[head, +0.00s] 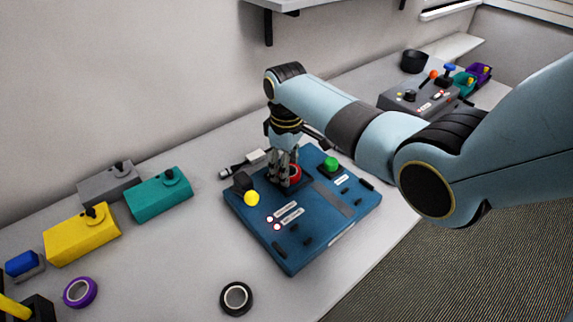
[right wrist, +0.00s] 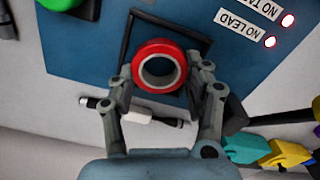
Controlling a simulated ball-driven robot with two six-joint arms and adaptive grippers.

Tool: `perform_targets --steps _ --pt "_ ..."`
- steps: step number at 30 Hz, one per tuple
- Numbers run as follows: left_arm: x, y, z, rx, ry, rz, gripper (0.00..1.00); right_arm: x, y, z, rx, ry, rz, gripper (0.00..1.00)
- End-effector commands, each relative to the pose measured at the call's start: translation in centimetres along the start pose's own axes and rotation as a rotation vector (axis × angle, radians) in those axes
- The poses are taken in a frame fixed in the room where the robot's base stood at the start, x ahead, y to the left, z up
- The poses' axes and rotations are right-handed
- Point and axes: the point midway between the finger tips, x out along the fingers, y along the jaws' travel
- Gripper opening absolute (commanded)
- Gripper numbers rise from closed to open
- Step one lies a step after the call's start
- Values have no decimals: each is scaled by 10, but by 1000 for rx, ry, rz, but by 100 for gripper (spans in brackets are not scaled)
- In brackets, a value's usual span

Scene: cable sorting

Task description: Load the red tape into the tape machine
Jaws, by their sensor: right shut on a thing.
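The red tape (head: 295,172) is a ring with a pale core. It sits between the fingers of my right gripper (head: 284,168), over the blue tape machine (head: 304,240). In the right wrist view, the red tape (right wrist: 159,66) is over a dark square frame on the machine (right wrist: 107,55), and the fingers of the right gripper (right wrist: 160,88) are shut on its sides. Whether the tape touches the machine cannot be told. Labels on the machine reading NO LEAD and partly NO TA have lit red lamps beside them. My left gripper is not in view.
A black tape roll (head: 236,298) and a purple one (head: 80,292) lie in front. Yellow (head: 82,238), teal (head: 159,195) and grey (head: 108,186) boxes stand left. A white cable connector (head: 251,158) lies behind the machine. A grey control box (head: 418,100) stands at the back right.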

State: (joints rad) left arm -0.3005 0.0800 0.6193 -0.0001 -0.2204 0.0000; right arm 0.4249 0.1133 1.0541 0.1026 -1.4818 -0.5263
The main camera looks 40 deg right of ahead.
Motion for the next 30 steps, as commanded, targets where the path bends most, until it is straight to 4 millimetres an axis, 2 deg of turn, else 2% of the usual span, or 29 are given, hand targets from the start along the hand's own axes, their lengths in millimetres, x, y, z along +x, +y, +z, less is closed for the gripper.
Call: perform_targets --steps 2,3,7,15,19,23,30 --pt "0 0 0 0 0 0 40 0 0 0 0 1 0 23" --pt "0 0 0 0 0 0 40 0 0 0 0 1 0 55" --pt "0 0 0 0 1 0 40 0 0 0 0 1 0 72" --pt "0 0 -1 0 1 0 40 -1 0 0 0 1 0 73" --pt "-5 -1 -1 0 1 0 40 -12 0 -1 0 2 2 73" --pt "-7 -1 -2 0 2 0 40 -36 1 -1 -1 5 4 73" --pt "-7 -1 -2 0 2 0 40 -92 1 -1 0 4 3 73"
